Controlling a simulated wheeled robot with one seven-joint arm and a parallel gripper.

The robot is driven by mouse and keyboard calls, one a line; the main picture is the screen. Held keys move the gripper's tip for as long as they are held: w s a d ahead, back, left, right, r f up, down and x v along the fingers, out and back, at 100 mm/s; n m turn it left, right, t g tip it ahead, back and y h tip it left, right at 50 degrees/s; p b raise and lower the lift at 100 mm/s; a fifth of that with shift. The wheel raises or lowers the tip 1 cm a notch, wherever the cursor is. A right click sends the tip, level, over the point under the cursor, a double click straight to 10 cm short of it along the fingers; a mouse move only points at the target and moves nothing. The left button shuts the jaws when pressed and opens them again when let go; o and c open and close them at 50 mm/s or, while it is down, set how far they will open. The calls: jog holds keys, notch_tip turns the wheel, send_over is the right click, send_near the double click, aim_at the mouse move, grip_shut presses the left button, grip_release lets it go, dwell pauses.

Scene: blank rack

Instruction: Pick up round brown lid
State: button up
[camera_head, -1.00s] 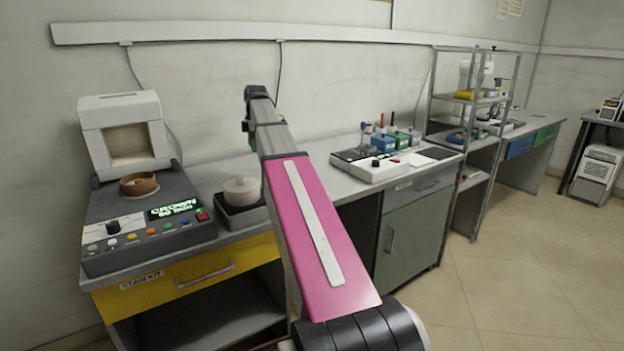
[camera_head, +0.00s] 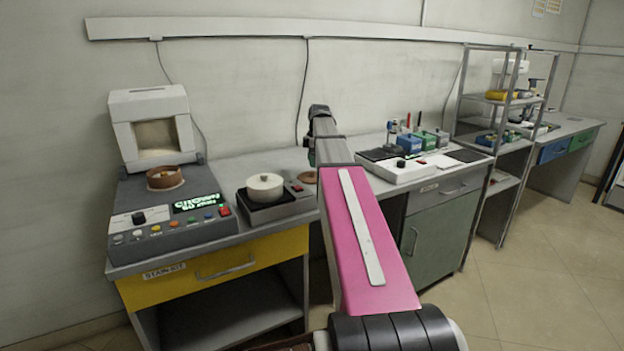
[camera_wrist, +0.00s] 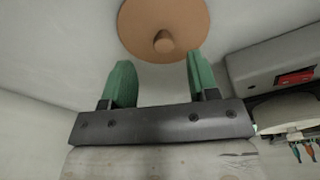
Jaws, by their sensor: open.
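The round brown lid (camera_head: 307,177) lies on the grey counter, partly hidden behind my arm in the head view. In the wrist view the lid (camera_wrist: 150,20) is a flat tan-brown disc with a small round knob, cut off by the top edge. My gripper (camera_wrist: 160,72) has two green fingers set wide apart with nothing between them. The lid is beyond the fingertips, its knob roughly in line with the gap, and not touching them as far as I can see. In the head view my arm hides most of the gripper.
A white lidded pot (camera_head: 265,187) stands on a dark hot plate (camera_head: 283,207) left of the lid. Farther left, a brown bowl (camera_head: 164,178) sits on a machine with a lit display (camera_head: 199,203). A white device (camera_head: 402,172) is to the right. The wall is close behind.

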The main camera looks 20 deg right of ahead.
aim_at(312, 175)
jog(key=f, duration=0.4)
jog(key=shift+s+a+f, duration=0.15)
jog(key=shift+a+f, duration=0.15)
jog(key=shift+a, duration=0.1)
grip_shut()
jog(key=shift+r, duration=0.2)
